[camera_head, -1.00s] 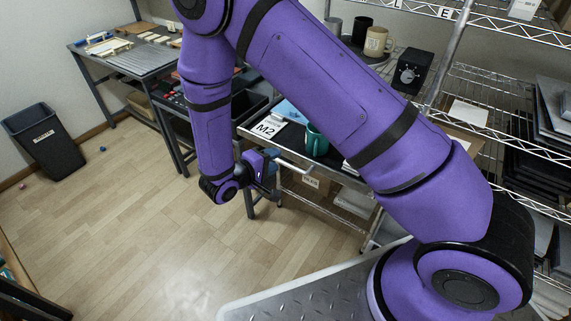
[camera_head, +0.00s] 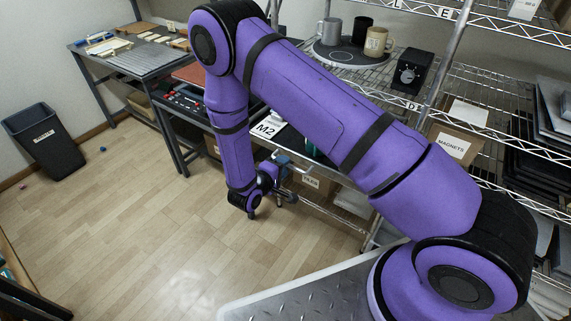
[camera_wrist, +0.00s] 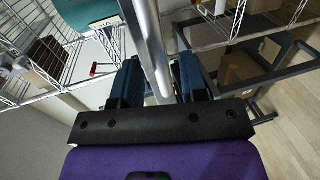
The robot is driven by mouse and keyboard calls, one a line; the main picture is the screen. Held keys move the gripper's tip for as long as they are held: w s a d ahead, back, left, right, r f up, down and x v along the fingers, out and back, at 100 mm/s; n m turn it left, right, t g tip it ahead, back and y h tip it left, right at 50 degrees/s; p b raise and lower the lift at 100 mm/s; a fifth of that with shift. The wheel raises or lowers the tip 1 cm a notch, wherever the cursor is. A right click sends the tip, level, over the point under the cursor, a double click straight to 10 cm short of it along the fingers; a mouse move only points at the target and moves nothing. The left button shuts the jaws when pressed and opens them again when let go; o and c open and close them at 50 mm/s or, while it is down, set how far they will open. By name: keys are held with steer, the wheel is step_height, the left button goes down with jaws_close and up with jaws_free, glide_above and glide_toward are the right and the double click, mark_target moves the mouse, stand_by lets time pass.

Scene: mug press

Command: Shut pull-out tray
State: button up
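The pull-out tray (camera_head: 291,147) sticks out from the wire shelving in the head view, bearing a white M2 card (camera_head: 267,128). A teal mug on it is mostly hidden behind my arm. Its silver handle bar (camera_head: 297,165) is at the front. My gripper (camera_head: 277,181) is low at the handle. In the wrist view my gripper (camera_wrist: 160,66) has its two blue fingers apart, with a silver bar (camera_wrist: 148,40) running between them. I see gaps beside the bar, so no firm grip shows. A teal object (camera_wrist: 88,12) shows at the top.
A plate (camera_head: 340,56) with several mugs and a black box (camera_head: 412,72) stand on the shelf above. A cardboard MAGNETS box (camera_head: 455,143) is at the right. A side table (camera_head: 130,62) and black bin (camera_head: 44,140) are at the left. The wooden floor is open.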

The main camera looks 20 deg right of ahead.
steer(key=shift+x, duration=1.05)
jaws_close()
steer(key=r+x, duration=0.2)
steer(key=x, duration=0.7)
steer(key=r+x, duration=0.2)
steer(key=x, duration=0.8)
steer(key=d+r+x, duration=0.1)
steer(key=r+x, duration=0.1)
steer(key=x, duration=0.7)
steer(key=shift+w+d+f, duration=0.1)
steer(key=shift+w+d, duration=0.15)
steer(key=shift+w, duration=0.2)
steer(key=shift+d, duration=0.1)
jaws_free()
steer(key=shift+w+d, duration=0.1)
